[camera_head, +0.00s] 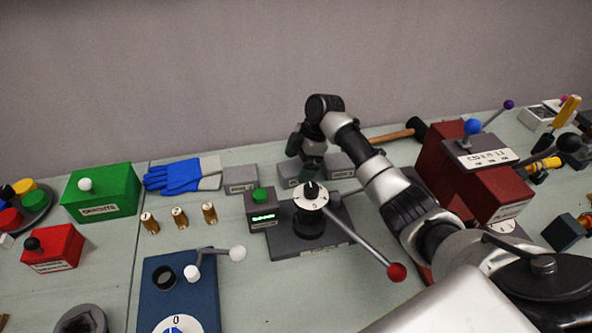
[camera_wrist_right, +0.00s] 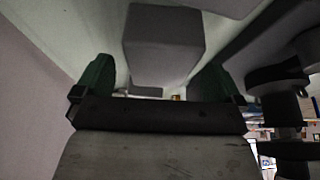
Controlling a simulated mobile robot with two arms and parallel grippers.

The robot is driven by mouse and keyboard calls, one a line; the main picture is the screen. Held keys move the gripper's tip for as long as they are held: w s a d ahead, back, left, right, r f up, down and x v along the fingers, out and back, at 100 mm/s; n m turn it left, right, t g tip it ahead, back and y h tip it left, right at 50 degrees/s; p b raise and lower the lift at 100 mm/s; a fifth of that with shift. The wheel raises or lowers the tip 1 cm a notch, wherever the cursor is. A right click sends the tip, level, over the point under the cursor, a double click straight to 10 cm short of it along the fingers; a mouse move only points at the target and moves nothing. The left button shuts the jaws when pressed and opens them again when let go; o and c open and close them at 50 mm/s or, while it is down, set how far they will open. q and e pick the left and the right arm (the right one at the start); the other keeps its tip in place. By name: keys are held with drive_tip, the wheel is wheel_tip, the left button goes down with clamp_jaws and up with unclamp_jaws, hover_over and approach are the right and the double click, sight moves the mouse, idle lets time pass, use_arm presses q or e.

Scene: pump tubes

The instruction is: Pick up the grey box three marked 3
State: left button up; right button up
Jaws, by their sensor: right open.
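Three grey boxes sit in a row along the back of the table in the head view: a left one (camera_head: 240,178), a middle one (camera_head: 290,174) partly behind my gripper, and a right one (camera_head: 341,167). Their labels are too small to read, so I cannot tell which is marked 3. My right gripper (camera_head: 313,168) points down at the middle and right boxes, with green fingertips. In the right wrist view the gripper (camera_wrist_right: 156,78) is open, with a grey box (camera_wrist_right: 164,48) lying ahead between its fingers. I see no contact with it. My left gripper is not in view.
In front of the boxes stand a black-and-white valve (camera_head: 310,197) with a red-knobbed lever (camera_head: 397,272) and a small box with a green button (camera_head: 261,210). Blue gloves (camera_head: 180,176) lie left. A hammer (camera_head: 395,135) and dark red machine (camera_head: 480,185) are right.

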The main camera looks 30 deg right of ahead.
drive_tip(key=shift+x, duration=1)
drive_tip(key=c, duration=1.1)
